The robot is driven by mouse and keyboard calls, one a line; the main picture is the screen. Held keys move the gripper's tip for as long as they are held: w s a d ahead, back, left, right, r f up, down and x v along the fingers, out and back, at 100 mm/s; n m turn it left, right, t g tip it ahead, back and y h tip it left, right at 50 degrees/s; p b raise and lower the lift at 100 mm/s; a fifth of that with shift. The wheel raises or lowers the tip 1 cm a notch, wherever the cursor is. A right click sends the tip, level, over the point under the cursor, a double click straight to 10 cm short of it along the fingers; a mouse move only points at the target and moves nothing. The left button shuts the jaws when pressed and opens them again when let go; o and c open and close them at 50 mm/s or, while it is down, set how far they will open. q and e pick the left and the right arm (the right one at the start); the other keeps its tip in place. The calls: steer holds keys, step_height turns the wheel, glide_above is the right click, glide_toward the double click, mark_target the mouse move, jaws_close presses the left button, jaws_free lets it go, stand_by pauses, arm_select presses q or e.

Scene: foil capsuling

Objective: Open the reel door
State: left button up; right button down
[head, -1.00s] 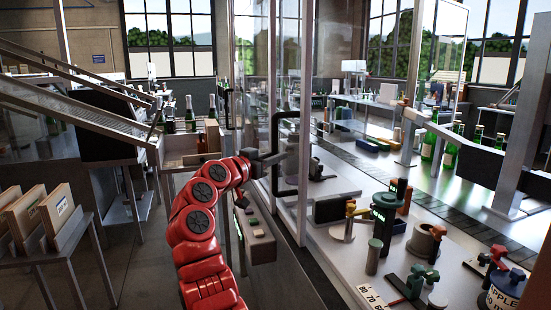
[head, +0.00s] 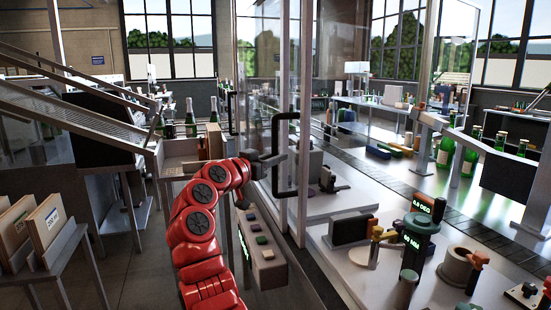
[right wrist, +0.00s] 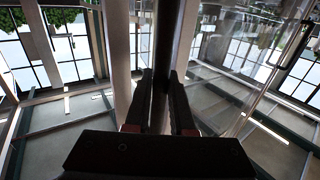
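The glass door (head: 262,80) stands upright in the middle of the head view, with a metal edge post on its right. Its black bar handle (head: 279,185) is a tall loop on the glass. The fingertips' contact is partly hidden by the bar. My left gripper is in neither view.
A button box (head: 264,247) is below the handle, close to my red arm. Right of the door is a machine bench with a green gauge post (head: 419,240) and a conveyor (head: 450,215). Wooden boxes (head: 46,221) stand on a left table. Grey floor is open between.

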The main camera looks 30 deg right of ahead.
steer(key=c, duration=0.8)
jaws_free()
steer(key=shift+a+f, duration=0.1)
steer(key=shift+o, duration=0.2)
steer(key=b+v, duration=0.1)
steer(key=v, duration=1.6)
steer(key=shift+a+b, duration=0.15)
steer(key=shift+b, duration=0.15)
